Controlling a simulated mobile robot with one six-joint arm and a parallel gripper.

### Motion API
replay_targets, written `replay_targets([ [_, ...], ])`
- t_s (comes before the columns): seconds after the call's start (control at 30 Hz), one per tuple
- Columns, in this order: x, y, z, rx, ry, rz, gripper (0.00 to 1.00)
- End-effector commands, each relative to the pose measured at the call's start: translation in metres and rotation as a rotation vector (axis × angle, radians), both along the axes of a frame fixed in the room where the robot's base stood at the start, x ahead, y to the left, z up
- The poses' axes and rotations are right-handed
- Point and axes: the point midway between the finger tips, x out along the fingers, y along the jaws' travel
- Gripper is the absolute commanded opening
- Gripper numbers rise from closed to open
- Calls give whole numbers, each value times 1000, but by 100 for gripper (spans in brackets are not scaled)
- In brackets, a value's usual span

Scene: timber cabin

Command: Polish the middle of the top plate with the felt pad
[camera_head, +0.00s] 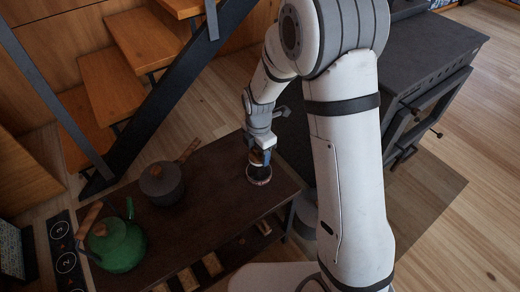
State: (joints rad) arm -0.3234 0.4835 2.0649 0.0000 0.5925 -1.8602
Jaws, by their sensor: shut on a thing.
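My gripper (260,146) points down over the right end of a low dark brown table and is shut on the felt pad (259,177). The pad is a small round dark disc with a pale rim, and its grip is mostly hidden in the jaws. It is at or just above the table top; I cannot tell if it touches. A dark stove with a flat grey top plate (435,42) stands at the right, partly hidden by my arm. The pad is away from this plate, to its left.
On the dark table (205,218) stand a dark pot (162,184) with a wooden handle and a green kettle (116,245). A numbered black panel (65,255) lies at the left. Wooden stairs (110,85) with a dark stringer rise behind.

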Motion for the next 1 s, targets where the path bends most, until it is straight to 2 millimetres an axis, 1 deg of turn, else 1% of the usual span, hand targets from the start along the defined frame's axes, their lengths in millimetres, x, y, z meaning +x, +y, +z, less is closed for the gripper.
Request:
replay_targets([
  [0.4, 0, -1, -43, 0, 2, -5, 39],
  [0.5, 0, -1, -52, -1, 1, -6, 39],
  [0.63, 0, -1, -56, 0, 0, -6, 39],
  [1.0, 0, -2, -56, 0, 0, -7, 39],
])
